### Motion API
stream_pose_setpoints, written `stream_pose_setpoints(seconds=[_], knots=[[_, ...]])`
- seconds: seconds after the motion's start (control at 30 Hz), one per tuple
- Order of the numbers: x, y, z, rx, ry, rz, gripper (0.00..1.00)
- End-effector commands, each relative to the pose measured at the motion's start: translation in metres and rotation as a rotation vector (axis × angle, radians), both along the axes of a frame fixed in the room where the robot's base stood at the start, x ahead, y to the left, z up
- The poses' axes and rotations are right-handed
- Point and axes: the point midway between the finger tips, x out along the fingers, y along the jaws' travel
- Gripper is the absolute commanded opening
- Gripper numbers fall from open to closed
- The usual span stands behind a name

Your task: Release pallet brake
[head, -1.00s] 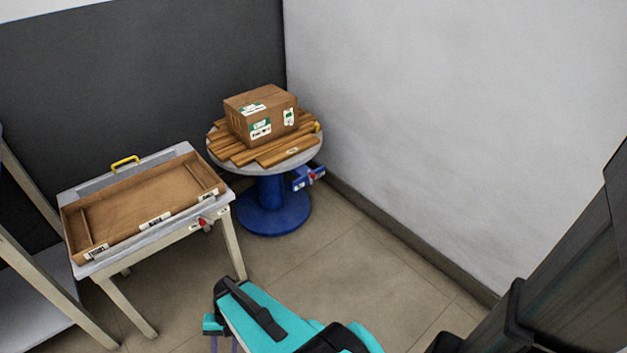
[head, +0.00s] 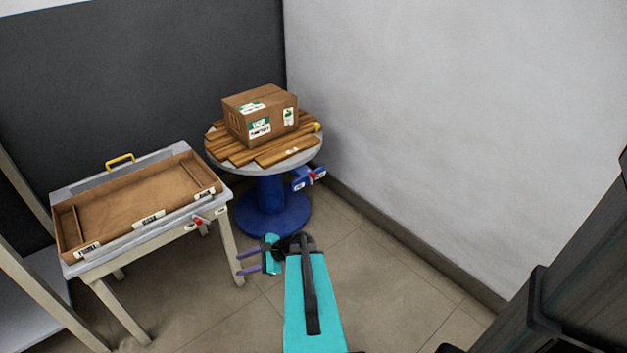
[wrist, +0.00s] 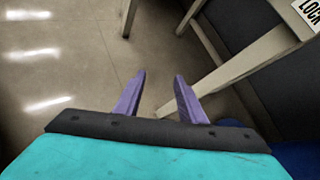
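A wooden slatted pallet (head: 240,153) lies on a round grey turntable top (head: 313,156) with a blue pedestal (head: 270,205). A blue bracket (head: 301,181) with a small red lever (head: 312,176) and white labels juts from the turntable's right side; its label is too small to read. My gripper (head: 240,263) is in front of the pedestal, lower and to the left of the bracket, pointing left. In the wrist view its purple fingers (wrist: 160,76) are apart with nothing between them. The bracket and lever do not show there.
A cardboard box (head: 260,115) sits on the pallet. At left, a table (head: 228,245) bears a shallow wooden tray (head: 135,200), with a yellow handle (head: 120,159) behind and a red lever (head: 198,221) in front. A wall (head: 450,130) closes the right; floor (head: 390,265) before it is clear.

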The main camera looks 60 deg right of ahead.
Motion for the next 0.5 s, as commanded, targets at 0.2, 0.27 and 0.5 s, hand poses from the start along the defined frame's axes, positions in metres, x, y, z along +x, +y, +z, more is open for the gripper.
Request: stream_pose_setpoints(seconds=[0.2, 0.27, 0.5], knots=[[-0.015, -0.089, 0.029, 0.131, -0.099, -0.261, 0.37], [-0.022, -0.113, 0.039, 0.169, -0.13, -0.329, 0.37], [-0.067, -0.208, 0.08, 0.315, -0.274, -0.581, 0.37]])
